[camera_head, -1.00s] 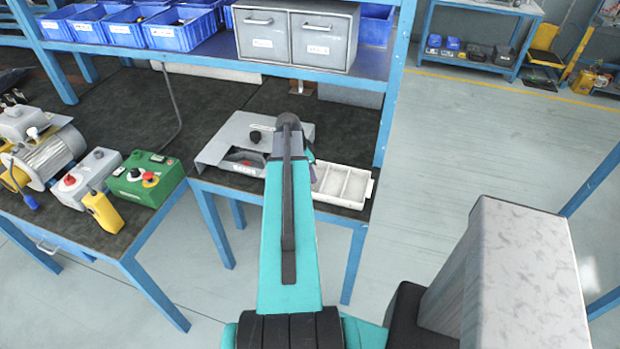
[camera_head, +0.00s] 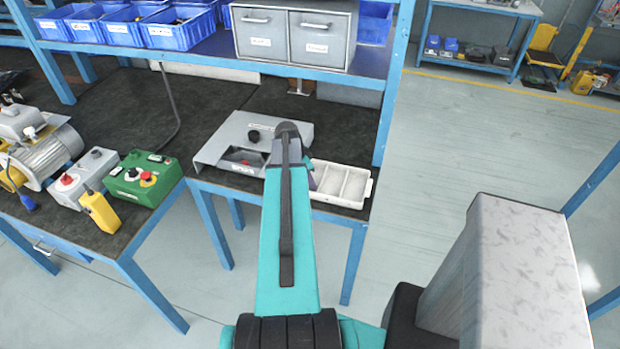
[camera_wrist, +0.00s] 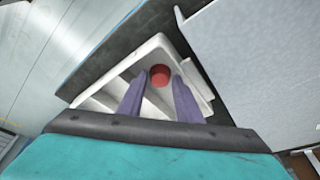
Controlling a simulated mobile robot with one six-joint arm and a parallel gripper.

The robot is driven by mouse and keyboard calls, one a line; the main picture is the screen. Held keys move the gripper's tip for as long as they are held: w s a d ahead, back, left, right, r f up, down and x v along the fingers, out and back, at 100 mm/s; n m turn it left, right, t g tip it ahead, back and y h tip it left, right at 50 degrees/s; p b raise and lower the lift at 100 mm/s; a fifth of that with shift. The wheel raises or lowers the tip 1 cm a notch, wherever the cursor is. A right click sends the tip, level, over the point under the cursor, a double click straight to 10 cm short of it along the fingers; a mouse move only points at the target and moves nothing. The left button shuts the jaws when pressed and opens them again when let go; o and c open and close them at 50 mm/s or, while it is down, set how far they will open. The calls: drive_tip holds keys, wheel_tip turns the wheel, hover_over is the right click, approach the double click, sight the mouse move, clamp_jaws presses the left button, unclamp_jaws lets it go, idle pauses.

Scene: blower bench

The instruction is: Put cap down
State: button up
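The red cap (camera_wrist: 160,76) shows in the wrist view between the two purple fingertips of my gripper (camera_wrist: 159,82). The fingers are on either side of the cap and appear to touch it. The cap is over a compartment of the white divided tray (camera_wrist: 88,101); I cannot tell whether it touches the tray floor. In the head view the tray (camera_head: 367,194) lies at the front right of the bench, and my arm hides the cap and most of my gripper.
A grey machine housing (camera_head: 225,137) stands just left of the tray. A green control box (camera_head: 146,180) and a yellow pendant (camera_head: 100,210) are further left. A shelf with blue bins (camera_head: 182,30) and a grey drawer cabinet (camera_head: 295,35) hangs above the bench.

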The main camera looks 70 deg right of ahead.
drive_tip(key=shift+r, duration=0.1)
drive_tip(key=b+v, duration=0.3)
drive_tip(key=v, duration=0.9)
drive_tip(key=shift+b, duration=0.35)
idle(0.9)
drive_tip(key=shift+s, duration=0.1)
